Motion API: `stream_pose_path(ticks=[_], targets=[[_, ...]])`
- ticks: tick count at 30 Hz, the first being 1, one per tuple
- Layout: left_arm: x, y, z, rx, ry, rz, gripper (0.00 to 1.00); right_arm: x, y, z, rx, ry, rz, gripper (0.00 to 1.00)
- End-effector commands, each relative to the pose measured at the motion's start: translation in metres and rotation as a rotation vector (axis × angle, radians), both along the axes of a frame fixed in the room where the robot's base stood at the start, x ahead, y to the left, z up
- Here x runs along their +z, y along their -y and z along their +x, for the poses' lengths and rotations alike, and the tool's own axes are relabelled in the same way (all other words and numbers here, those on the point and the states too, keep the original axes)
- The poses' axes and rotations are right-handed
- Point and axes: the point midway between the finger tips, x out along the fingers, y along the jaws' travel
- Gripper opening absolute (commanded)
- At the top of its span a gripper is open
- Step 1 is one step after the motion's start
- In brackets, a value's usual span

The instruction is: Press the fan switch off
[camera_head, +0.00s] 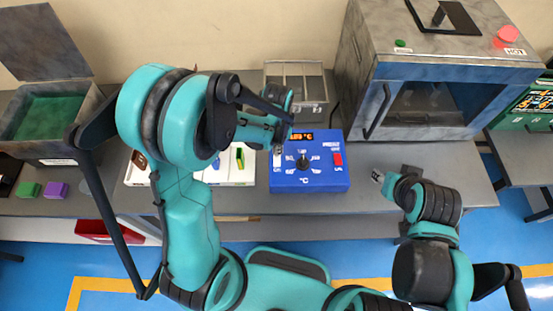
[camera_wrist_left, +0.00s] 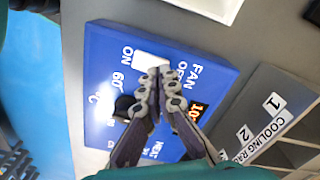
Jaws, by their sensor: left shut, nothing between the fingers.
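The blue control box (camera_head: 322,181) sits on the bench in front of me, and its top also shows in the left wrist view (camera_wrist_left: 100,50). Its white fan switch (camera_wrist_left: 150,60) lies between the ON and FAN/OFF lettering, with the OFF word partly hidden by a finger. My left gripper (camera_wrist_left: 159,72) is shut and empty, its fingertips over the edge of the white switch; I cannot tell whether they touch. In the head view the left gripper (camera_head: 279,143) is above the box's left back part. My right gripper (camera_head: 378,177) is right of the box, its fingers unclear.
The box also carries a black knob (camera_head: 303,161), a red switch (camera_head: 338,159) and a lit display (camera_head: 302,136). A cooling rack (camera_head: 297,70) stands behind it. A grey oven (camera_head: 425,95) stands at the back right. A white tray (camera_head: 240,176) lies left of the box.

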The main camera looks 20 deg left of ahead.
Motion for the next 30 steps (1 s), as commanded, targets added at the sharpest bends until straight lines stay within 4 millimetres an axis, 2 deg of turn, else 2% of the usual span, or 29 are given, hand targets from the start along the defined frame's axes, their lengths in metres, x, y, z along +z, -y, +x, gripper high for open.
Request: stream_pose_path(ticks=[30], targets=[[-0.016,0.000,0.000,0.000,0.000,0.000,0.00,-0.015,0.000,0.000,0.000,0.000,0.000,0.40]])
